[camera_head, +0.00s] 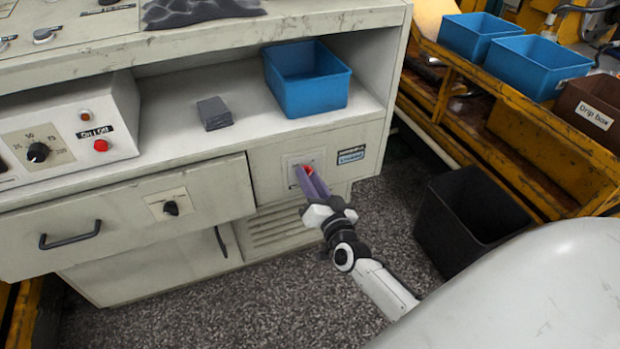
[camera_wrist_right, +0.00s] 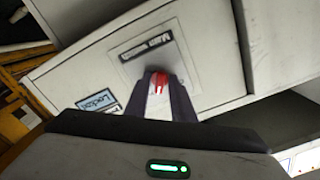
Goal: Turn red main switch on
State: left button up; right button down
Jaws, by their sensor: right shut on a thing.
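The red main switch (camera_head: 308,170) sits on a light plate (camera_head: 292,160) on the front of the cabinet, right of the drawer. It also shows in the right wrist view (camera_wrist_right: 158,80), red, between the two finger tips and below a label that reads "Main switch". My right gripper (camera_head: 307,174) reaches the switch from the lower right, with its purple-grey fingers shut on it. The fingers hide part of the switch, and I cannot tell its exact turn position. My left gripper is not in view.
A blue bin (camera_head: 306,90) and a dark block (camera_head: 214,112) stand on the shelf above. A control box (camera_head: 70,130) with a red button is at the left. A black bin (camera_head: 465,215) stands on the floor at the right, beside a yellow rack (camera_head: 530,140).

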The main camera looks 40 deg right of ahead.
jog(key=shift+m, duration=1.1)
jog(key=c, duration=1.8)
grip_release()
pick_arm(q)
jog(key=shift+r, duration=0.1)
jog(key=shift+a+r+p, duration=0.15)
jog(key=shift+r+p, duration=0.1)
jog(key=shift+p, duration=0.75)
pick_arm(e)
jog(key=v, duration=1)
jog(key=shift+s, duration=0.2)
